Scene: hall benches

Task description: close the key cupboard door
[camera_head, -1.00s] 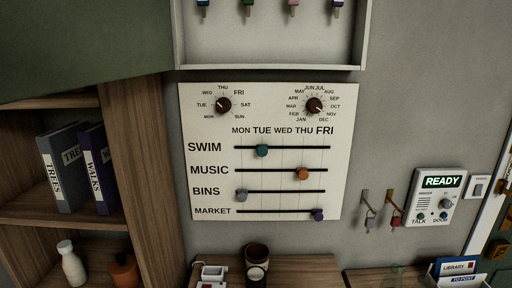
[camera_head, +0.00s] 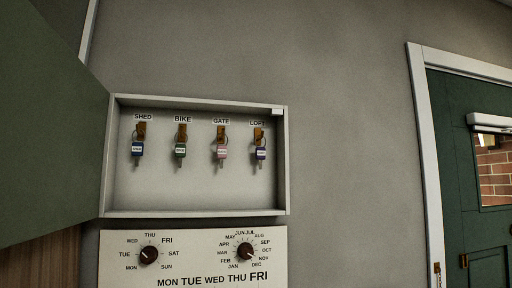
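The key cupboard (camera_head: 195,213) is a shallow white box on the grey wall, left of centre. Its door (camera_head: 48,130) is a dark green panel, hinged on the left side and swung wide open towards me, filling the left of the view. Inside, keys hang on hooks under the labels SHED, BIKE, GATE and LOFT: a blue-tagged key (camera_head: 137,150), a green-tagged key (camera_head: 180,150), a pink-tagged key (camera_head: 221,152) and a purple-tagged key (camera_head: 260,153). My gripper is not in view.
A white dial board (camera_head: 196,262) sits on the wall just below the cupboard. A green room door (camera_head: 450,170) with a white frame and a window stands at the right. The wall between cupboard and room door is bare.

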